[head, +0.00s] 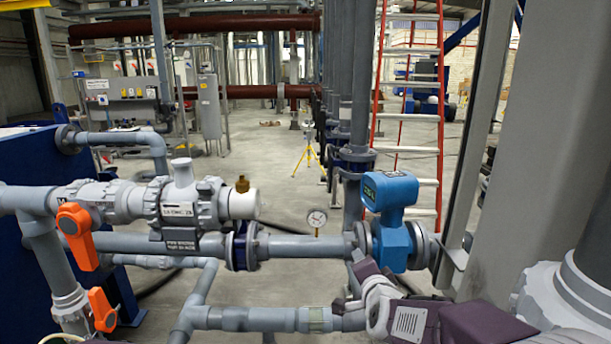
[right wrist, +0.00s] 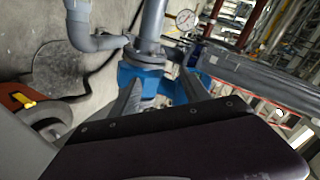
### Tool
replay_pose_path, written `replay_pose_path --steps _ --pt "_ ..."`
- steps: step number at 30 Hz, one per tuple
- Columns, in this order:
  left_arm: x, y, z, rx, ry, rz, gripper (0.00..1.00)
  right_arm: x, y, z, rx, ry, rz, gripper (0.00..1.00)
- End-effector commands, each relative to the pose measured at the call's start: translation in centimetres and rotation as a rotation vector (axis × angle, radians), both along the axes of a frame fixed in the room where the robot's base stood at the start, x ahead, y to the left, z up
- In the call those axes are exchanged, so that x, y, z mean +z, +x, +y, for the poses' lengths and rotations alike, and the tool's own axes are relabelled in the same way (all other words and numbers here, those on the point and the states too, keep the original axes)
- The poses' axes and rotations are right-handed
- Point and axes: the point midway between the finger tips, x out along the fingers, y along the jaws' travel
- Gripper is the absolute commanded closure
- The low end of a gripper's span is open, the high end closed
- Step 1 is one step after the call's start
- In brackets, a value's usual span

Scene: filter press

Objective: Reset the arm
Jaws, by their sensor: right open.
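My right arm comes in from the lower right in the head view, below the blue flow meter (head: 390,215) on the grey horizontal pipe. My right gripper (right wrist: 163,84) is open in the right wrist view, with its two grey fingers pointing away from the camera. A blue fitting (right wrist: 146,76) on a grey pipe shows between and beyond the fingers. I cannot tell if the fingers touch it. The palm cover hides the lower part of that view. My left gripper is not in view.
A round pressure gauge (head: 317,218) stands on the pipe left of the meter. Orange valve handles (head: 77,237) are at the left. A grey column (head: 560,130) stands close at the right, and a red ladder (head: 440,110) behind. Open concrete floor (head: 270,180) lies beyond the pipes.

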Motion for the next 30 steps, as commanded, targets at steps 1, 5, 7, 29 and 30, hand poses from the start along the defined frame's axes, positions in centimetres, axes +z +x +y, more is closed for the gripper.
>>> replay_pose_path --steps 1,5,7,29,30 --pt "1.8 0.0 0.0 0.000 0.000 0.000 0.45 -2.2 -2.9 -2.2 0.052 -0.108 0.155 0.45" --pt "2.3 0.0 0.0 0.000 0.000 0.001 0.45 -10.6 -12.1 -3.6 0.303 -0.346 0.534 0.45" --pt "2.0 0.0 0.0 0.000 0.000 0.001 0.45 -13.9 -16.9 -3.3 0.461 -0.440 0.698 0.45" --pt "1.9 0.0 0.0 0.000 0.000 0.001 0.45 -18.0 -27.3 -3.6 0.909 -0.645 1.016 0.45" --pt "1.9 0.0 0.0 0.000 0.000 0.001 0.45 -18.0 -27.3 -3.6 0.909 -0.645 1.016 0.45"
